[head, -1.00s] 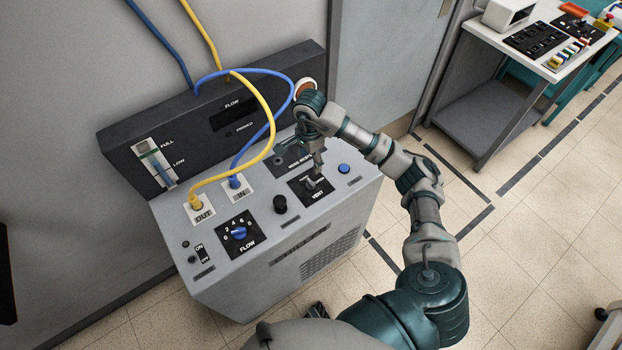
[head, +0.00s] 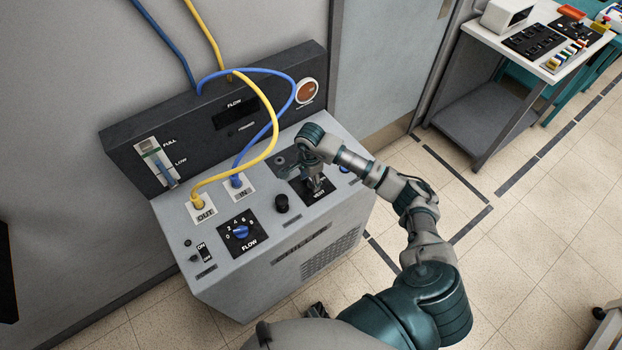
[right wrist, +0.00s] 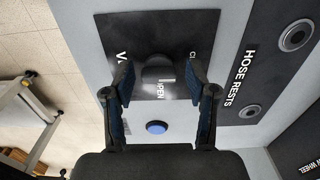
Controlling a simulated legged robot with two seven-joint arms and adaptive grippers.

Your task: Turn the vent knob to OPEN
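The vent knob (right wrist: 158,70) is a dark knob on a black plate (right wrist: 110,35) in the right wrist view. The plate's lettering is partly covered; "PEN" shows beside the knob and a "C" near the right finger. My right gripper (right wrist: 159,76) is open, with one finger on each side of the knob and a small gap to each. In the head view my right gripper (head: 314,184) is right over the vent plate (head: 328,188) and hides most of the knob. My left gripper is in neither view.
A blue button (right wrist: 157,127) lies close to the plate. A round orange button (head: 307,92) is on the back panel.

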